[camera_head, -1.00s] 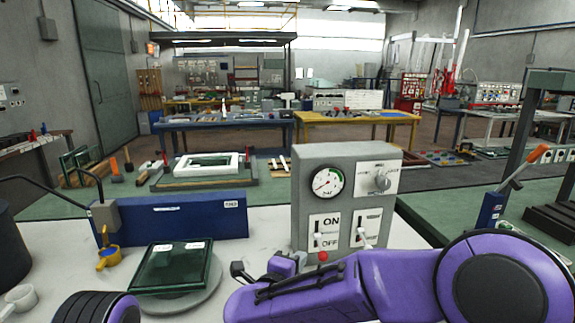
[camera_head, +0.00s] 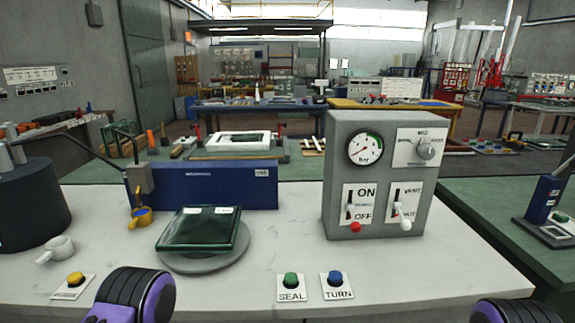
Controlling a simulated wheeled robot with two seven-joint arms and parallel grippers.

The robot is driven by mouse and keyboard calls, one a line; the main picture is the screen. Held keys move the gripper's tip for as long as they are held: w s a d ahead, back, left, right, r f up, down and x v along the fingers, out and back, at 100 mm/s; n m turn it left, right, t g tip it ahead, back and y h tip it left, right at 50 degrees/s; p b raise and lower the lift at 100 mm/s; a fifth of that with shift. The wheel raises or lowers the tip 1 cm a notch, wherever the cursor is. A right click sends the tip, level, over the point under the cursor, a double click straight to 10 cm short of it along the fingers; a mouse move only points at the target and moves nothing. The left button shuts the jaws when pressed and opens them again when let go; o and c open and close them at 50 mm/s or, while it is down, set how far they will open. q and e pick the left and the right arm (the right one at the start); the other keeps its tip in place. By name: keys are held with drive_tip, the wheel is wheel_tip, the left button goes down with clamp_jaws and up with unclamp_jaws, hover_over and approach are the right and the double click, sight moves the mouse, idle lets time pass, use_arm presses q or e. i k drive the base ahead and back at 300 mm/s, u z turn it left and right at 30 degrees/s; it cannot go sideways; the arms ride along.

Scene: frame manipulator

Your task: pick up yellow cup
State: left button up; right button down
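A small yellow cup (camera_head: 141,217) with a handle stands at the left end of the blue block (camera_head: 226,187), beneath a spout-like fitting on a grey box (camera_head: 140,178). A purple and black link of my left arm (camera_head: 136,296) shows at the bottom left, below and apart from the yellow cup. A similar link of my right arm (camera_head: 514,311) shows at the bottom right. Neither gripper's fingers are in view.
A dark green glass plate (camera_head: 200,229) lies on a round grey disc (camera_head: 208,262). A grey control box (camera_head: 335,160) stands to the right. SEAL (camera_head: 291,280) and TURN (camera_head: 335,279) buttons and a yellow button (camera_head: 75,278) sit near the front. A dark cylinder (camera_head: 30,210) stands far left.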

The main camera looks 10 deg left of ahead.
sight(142, 217)
drive_tip(key=z, duration=2.5)
drive_tip(key=k, duration=2.15)
drive_tip(key=u, duration=1.75)
